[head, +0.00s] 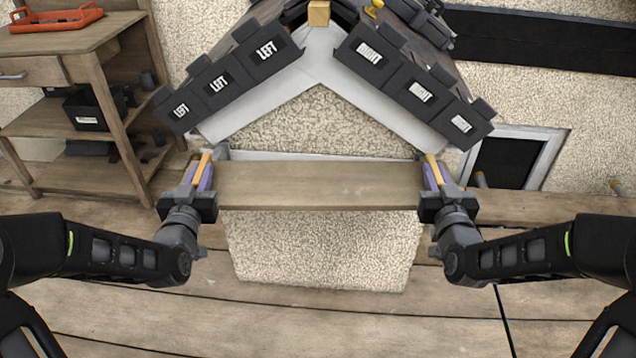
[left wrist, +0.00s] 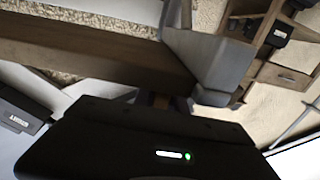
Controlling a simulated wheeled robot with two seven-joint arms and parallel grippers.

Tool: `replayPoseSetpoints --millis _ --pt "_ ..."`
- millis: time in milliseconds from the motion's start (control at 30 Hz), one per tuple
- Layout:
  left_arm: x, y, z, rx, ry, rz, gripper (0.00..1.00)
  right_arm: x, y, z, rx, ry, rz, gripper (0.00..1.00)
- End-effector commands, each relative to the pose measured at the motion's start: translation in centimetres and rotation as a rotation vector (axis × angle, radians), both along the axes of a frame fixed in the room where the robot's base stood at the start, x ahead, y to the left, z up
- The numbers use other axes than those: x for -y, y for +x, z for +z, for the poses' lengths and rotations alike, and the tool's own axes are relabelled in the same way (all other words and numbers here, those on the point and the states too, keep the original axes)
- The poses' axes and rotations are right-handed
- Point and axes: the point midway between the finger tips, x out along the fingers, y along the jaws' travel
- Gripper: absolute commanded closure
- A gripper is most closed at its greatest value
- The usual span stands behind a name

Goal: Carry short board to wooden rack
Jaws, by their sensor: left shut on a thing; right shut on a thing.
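The short board (head: 320,184) is a plain brown plank, held level across the front of the small roofed wall in the head view. My left gripper (head: 203,172) is shut on its left end. My right gripper (head: 432,172) is shut on its right end. In the left wrist view the board (left wrist: 110,50) runs in from the upper left, and the dark gripper body hides the lower part of that picture. A wooden rack (head: 125,150) with shelves stands at the left in the head view. Its shelves also show in the left wrist view (left wrist: 270,75).
The model roof (head: 320,50) with dark tiles marked LEFT and RIGHT rises just behind the board. An orange tray (head: 56,18) lies on the rack's top. A dark bin (head: 92,110) sits on its shelf. The plank floor (head: 300,325) in front is clear.

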Motion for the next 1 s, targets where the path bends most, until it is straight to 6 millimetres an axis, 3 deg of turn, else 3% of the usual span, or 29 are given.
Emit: replayPoseSetpoints --millis 267,700,1000 --pt "0.0 0.0 0.5 0.004 0.001 0.0 1.0 0.0 0.0 0.5 0.004 -0.001 0.0 1.0" --pt "0.0 0.0 4.5 0.004 0.001 0.0 1.0 0.0 0.0 4.4 0.004 0.0 0.0 1.0" --pt "0.0 0.0 5.2 0.004 0.0 0.0 1.0 0.0 0.0 5.2 0.004 0.0 0.0 1.0"
